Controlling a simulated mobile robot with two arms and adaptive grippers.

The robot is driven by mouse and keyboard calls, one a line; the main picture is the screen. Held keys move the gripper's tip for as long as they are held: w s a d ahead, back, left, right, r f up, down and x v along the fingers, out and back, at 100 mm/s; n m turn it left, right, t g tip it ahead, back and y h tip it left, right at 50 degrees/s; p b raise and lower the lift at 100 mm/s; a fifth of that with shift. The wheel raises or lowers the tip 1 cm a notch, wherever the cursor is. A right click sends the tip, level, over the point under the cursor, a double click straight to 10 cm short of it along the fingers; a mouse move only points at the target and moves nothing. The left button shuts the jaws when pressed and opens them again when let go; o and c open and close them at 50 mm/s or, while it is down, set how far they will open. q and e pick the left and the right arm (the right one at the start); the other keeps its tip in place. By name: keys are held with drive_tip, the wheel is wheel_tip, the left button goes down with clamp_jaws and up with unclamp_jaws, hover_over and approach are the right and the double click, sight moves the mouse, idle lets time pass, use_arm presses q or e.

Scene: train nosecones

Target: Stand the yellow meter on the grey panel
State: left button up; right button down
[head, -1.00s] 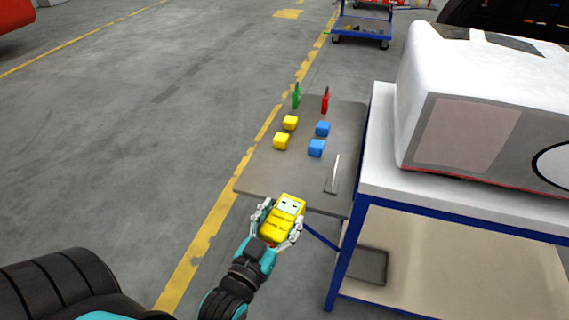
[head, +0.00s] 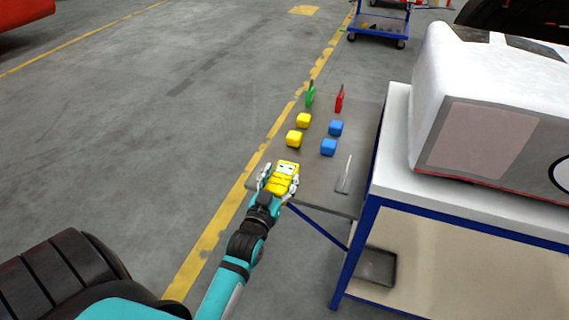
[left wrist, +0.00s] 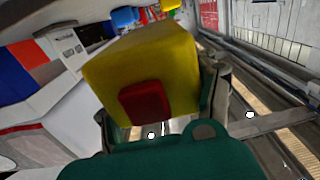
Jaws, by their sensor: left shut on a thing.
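The yellow meter (head: 284,178) is held in my left gripper (head: 279,184), which is shut on it, over the near edge of the grey panel (head: 315,188). The meter's pale face shows toward its far end. In the left wrist view the meter (left wrist: 145,68) fills the middle, with a red patch (left wrist: 146,103) on its near side and a gripper finger (left wrist: 217,90) beside it. I cannot tell whether the meter touches the panel. My right gripper is not in view.
On the panel stand two yellow blocks (head: 294,138), two blue blocks (head: 328,147), a green item (head: 310,96), a red item (head: 340,98) and a thin pale upright piece (head: 346,172). A blue-framed workbench (head: 398,130) with a large white nosecone (head: 480,90) borders the right.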

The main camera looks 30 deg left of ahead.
sight(281, 161)
use_arm(q)
drive_tip(key=w+a, duration=0.1)
drive_tip(key=w, duration=0.1)
drive_tip(key=w+a, duration=0.2)
drive_tip(key=w, duration=0.1)
drive_tip(key=w+a, duration=0.1)
drive_tip(key=w, duration=0.2)
drive_tip(key=shift+a+f, duration=0.2)
drive_tip(key=shift+f, duration=0.2)
drive_tip(key=shift+w+a+f+p, duration=0.15)
drive_tip(key=shift+w+f+p, duration=0.2)
drive_tip(key=shift+f, duration=0.25)
drive_tip(key=shift+w+a+f+p, duration=0.2)
drive_tip(key=shift+w+f, duration=0.1)
drive_tip(key=shift+f, duration=0.7)
drive_tip(key=shift+f, duration=0.25)
drive_tip(key=o, duration=1.7)
drive_tip(key=shift+s+d, duration=0.1)
